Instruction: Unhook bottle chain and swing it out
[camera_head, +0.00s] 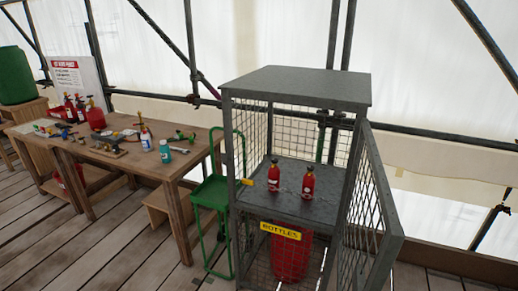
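A grey mesh bottle cage (297,88) with a flat top stands at the centre right. Its mesh door (371,205) hangs open to the right. Two small red bottles, one on the left (273,176) and one on the right (308,184), stand upright on the cage's shelf (300,207). A small yellow piece (246,182) sits at the left front post; I cannot tell whether it belongs to the chain. I cannot make out a chain across the cage front. A yellow "BOTTLES" sign (280,231) is on the front below the shelf. My gripper is not in view.
A large red cylinder (290,255) stands in the lower cage behind mesh. A green trolley (212,192) stands close to the cage's left side. A wooden workbench (150,168) with tools and bottles is further left. Scaffold poles run behind. Plank floor (125,245) is clear in front of the bench.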

